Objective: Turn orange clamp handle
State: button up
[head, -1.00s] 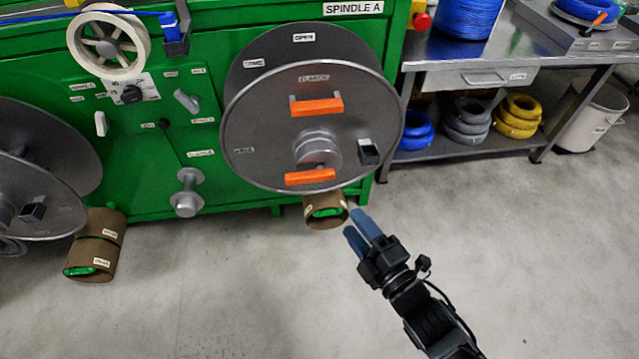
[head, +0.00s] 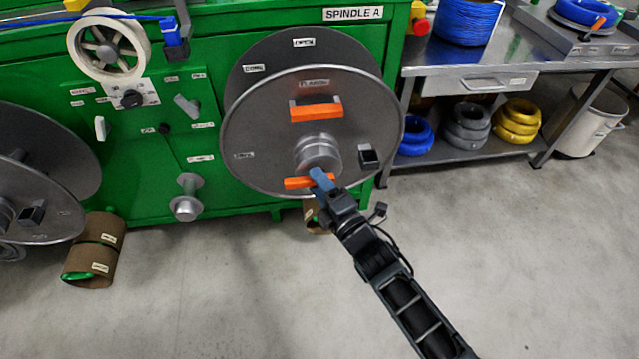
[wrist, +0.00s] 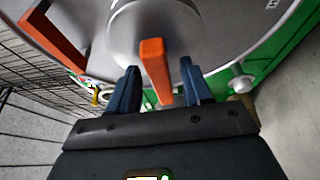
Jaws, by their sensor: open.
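The lower orange clamp handle (head: 308,182) is on the grey flange of the spindle reel, just below the hub. My gripper (head: 322,182) is at its right end in the head view, with blue fingers. In the wrist view the orange handle (wrist: 155,68) stands between the two open fingers of my gripper (wrist: 156,88), with a gap on each side. A second orange handle (head: 316,110) is higher on the same flange, above the hub; an orange bar also shows at the upper left of the wrist view.
The round flange (head: 255,130) sits in front of the green machine (head: 140,200). A small dark block (head: 369,156) sticks out from the flange at right. A brown roll (head: 92,250) is on the floor at left. A steel bench (head: 450,60) stands at right. The floor in front is clear.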

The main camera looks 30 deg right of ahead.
jog(key=shift+w, duration=0.1)
jog(key=shift+c, duration=0.5)
grip_shut()
